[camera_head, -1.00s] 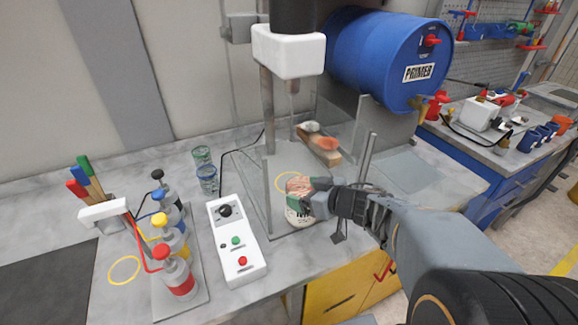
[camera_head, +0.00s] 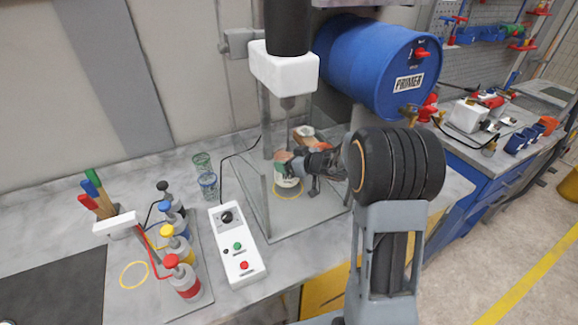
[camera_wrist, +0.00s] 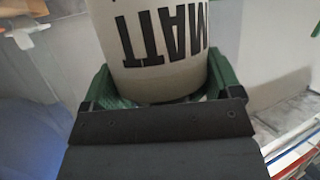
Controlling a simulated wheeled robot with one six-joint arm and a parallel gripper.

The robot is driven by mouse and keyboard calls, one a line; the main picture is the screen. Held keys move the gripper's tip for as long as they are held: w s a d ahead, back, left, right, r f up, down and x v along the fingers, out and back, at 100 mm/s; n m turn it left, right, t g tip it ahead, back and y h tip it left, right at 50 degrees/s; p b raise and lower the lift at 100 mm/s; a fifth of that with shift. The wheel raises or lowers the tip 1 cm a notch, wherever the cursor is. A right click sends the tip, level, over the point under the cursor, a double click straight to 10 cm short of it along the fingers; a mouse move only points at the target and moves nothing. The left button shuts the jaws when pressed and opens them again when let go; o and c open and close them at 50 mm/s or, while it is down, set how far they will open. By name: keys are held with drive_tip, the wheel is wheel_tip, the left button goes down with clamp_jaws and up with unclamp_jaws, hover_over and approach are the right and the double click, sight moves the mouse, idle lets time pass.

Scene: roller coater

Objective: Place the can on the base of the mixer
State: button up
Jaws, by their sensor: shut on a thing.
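The can (camera_head: 288,182) is pale with dark lettering. In the wrist view the can (camera_wrist: 163,50) reads "MATT" upside down and fills the space between the green fingers. My gripper (camera_head: 290,168) is shut on it from the right. The mixer's white head (camera_head: 284,68) hangs above, with its shaft pointing down over the can. The can is over the back part of the ring. I cannot tell whether its bottom touches the plate.
Clear panels and metal posts (camera_head: 265,190) stand around the mixer base. A white control box (camera_head: 237,245) with buttons is to its left. Two glasses (camera_head: 207,184), several coloured bottles (camera_head: 176,246) and a blue primer drum (camera_head: 375,62) are nearby.

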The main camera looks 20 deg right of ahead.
drive_tip(key=shift+w, duration=0.2)
drive_tip(key=shift+f, duration=1.7)
drive_tip(key=shift+f, duration=0.15)
drive_tip(key=shift+f, duration=0.1)
drive_tip(key=o, duration=1.4)
drive_tip(key=shift+s, duration=0.1)
drive_tip(key=shift+d+r, duration=0.1)
drive_tip(key=shift+r, duration=0.2)
drive_tip(key=v, duration=1.1)
drive_tip(key=shift+s+d, duration=0.2)
drive_tip(key=shift+s, duration=0.15)
